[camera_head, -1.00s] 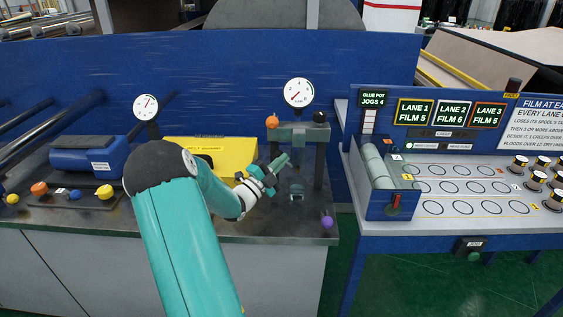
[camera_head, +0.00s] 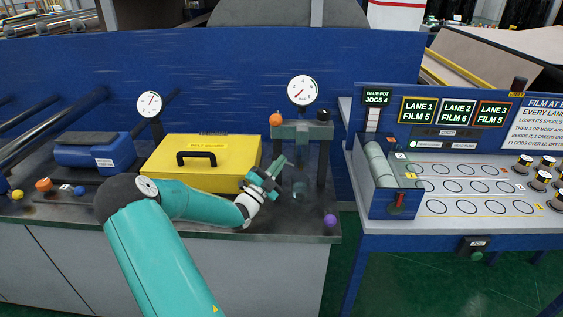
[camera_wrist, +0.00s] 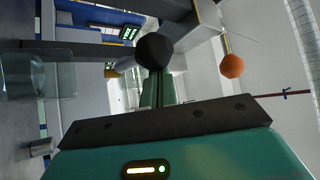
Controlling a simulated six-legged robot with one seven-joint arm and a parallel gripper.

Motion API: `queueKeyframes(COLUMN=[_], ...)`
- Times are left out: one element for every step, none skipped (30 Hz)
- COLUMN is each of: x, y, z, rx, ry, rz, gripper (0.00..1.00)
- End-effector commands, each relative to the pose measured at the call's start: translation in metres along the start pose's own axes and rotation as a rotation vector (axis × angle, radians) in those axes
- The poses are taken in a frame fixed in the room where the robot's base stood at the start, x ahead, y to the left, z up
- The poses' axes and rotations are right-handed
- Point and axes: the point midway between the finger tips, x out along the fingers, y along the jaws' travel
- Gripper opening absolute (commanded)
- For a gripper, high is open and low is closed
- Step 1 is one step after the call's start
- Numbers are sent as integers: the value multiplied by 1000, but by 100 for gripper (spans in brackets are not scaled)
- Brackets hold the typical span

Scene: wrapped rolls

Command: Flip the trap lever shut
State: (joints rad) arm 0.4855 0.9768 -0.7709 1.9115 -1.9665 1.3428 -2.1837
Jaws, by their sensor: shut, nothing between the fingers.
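No lever is labelled as the trap lever, so I cannot tell which it is. A grey gantry (camera_head: 306,131) on the counter carries an orange knob (camera_head: 276,119) at its left and a black knob (camera_head: 322,115) at its right. A purple knob (camera_head: 330,221) sits at the counter's front right edge. My gripper (camera_head: 276,166) is shut and empty, just left of the gantry's opening. In the wrist view, its fingers (camera_wrist: 160,92) point towards a black ball (camera_wrist: 154,51), with an orange ball (camera_wrist: 232,66) to the right; contact cannot be told.
A clear cylinder (camera_head: 300,190) stands under the gantry and shows in the wrist view (camera_wrist: 22,75). A gauge (camera_head: 302,90) rises above the gantry. A yellow case (camera_head: 202,160) lies behind my arm. A blue lane table (camera_head: 450,228) with a red-handled lever (camera_head: 397,203) stands right.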

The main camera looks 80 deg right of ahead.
Motion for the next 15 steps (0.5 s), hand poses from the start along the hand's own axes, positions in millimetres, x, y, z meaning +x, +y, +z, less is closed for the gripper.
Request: queueKeyframes(x=[-2, -4, -5, -6, -6, -7, -8, -8, -9, -9, -10, -10, -10, -10, -11], y=[1, 1, 2, 3, 3, 4, 4, 5, 5, 6, 6, 7, 7, 7, 8], z=[3, 4, 5, 6, 6, 7, 8, 8, 9, 9, 9, 10, 10, 10, 10], rx=[-2, -2, -2, -1, 0, 0, -1, 0, 0, 1, 0, 0, 0, 0, 0], ry=[-2, -3, -4, -3, -2, -2, -3, -3, -2, -2, -2, -2, -2, -2, -2], rz=[-2, -2, -2, -1, -1, -1, -1, -1, 0, 0, 0, 0, 0, 0, 1], gripper=[0, 0, 0, 0, 0, 0, 0, 0, 0, 0, 0, 0, 0, 0, 0])
